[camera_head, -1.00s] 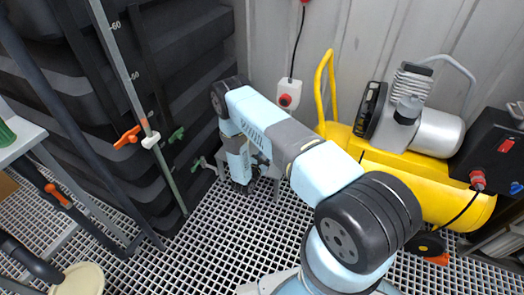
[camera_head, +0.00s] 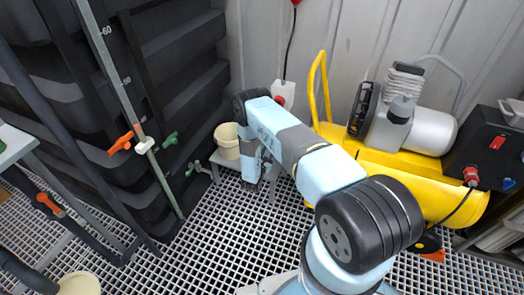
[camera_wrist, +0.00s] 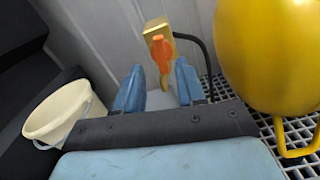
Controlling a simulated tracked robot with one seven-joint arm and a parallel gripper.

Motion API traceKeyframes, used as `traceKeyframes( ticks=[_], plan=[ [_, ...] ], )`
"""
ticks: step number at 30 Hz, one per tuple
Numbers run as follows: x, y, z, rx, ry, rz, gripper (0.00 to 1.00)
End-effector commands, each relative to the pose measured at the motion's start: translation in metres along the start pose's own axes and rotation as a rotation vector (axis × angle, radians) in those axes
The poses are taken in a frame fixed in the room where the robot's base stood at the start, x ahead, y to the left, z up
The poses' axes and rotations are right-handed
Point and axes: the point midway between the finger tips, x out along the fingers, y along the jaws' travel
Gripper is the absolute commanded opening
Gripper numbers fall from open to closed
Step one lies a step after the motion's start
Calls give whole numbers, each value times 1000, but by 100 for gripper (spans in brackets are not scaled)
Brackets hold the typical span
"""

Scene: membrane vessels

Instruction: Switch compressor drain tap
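The yellow compressor (camera_head: 438,190) stands at the right of the head view, and its tank (camera_wrist: 268,50) fills the right of the wrist view. A tap with an orange handle (camera_wrist: 162,52) on a brass body (camera_wrist: 156,28) shows ahead of my gripper in the wrist view, with a dark hose running from it toward the tank. My gripper (camera_wrist: 159,86) is open, its two blue fingers apart with nothing held between them. The orange handle appears just beyond the fingertips, between them in the picture; whether they touch it I cannot tell. My arm hides this tap in the head view.
A cream bucket (camera_head: 228,140) stands left of my gripper and also shows in the wrist view (camera_wrist: 58,113). Black stacked vessels (camera_head: 180,70) with orange and green taps rise at left. A corrugated wall (camera_head: 260,50) is behind. Grating floor (camera_head: 215,235) is clear in front.

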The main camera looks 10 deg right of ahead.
Motion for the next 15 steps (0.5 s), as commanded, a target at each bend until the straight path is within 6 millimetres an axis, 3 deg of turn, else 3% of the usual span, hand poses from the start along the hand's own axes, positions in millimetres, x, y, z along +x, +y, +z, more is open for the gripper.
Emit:
traceKeyframes(
  ticks=[6, 15],
  plan=[
    [28, -2, 0, 1, -1, -5, 39],
    [39, -2, 0, 0, 0, -4, 39]
  ],
)
